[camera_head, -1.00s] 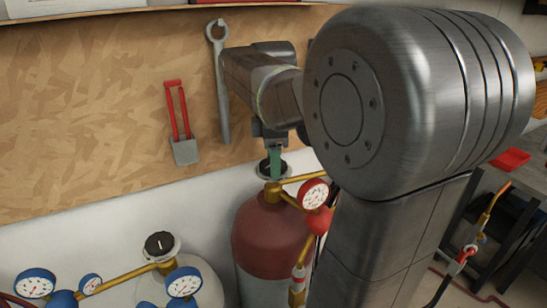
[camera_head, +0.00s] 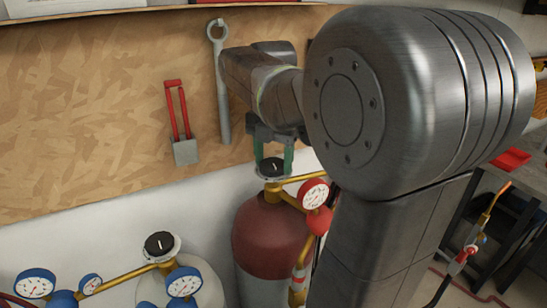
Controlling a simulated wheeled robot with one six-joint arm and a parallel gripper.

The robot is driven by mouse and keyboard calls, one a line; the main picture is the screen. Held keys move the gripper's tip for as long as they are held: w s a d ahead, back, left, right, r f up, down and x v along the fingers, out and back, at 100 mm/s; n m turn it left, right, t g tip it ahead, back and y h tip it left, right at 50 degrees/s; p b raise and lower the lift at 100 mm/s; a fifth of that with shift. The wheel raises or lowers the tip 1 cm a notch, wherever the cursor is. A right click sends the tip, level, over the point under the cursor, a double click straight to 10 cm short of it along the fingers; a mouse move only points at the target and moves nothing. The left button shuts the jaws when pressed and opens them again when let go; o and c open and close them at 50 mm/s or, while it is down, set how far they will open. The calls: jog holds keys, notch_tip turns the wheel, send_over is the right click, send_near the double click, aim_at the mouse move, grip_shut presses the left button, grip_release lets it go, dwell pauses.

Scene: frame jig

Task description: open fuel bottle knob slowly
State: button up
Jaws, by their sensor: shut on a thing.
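The fuel bottle (camera_head: 262,232) is a cylinder with a dark red shoulder and a pale lower body, upright at the middle. Its black knob (camera_head: 271,165) with a white mark sits on top of the brass valve. My gripper (camera_head: 273,160) comes down from above, with its green fingers on either side of the knob. It is shut on the knob. My arm hides the right side of the bottle.
A red gauge (camera_head: 314,193) sits on the brass fitting right of the knob. A pale bottle (camera_head: 170,285) with a black knob (camera_head: 159,244) and blue gauges (camera_head: 184,282) stands at the lower left. A wrench (camera_head: 220,85) and a red-handled tool (camera_head: 180,120) hang on the board behind.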

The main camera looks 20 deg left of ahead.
aim_at(273, 163)
jog(key=shift+n, duration=1.5)
jog(key=o, duration=1)
jog(key=shift+r, duration=0.1)
notch_tip(273, 163, up, 14)
jog(key=shift+f+b, duration=0.2)
jog(key=shift+b, duration=0.15)
jog(key=shift+f, duration=0.1)
notch_tip(273, 163, down, 14)
jog(key=shift+r+p, duration=0.15)
jog(key=shift+p, duration=0.2)
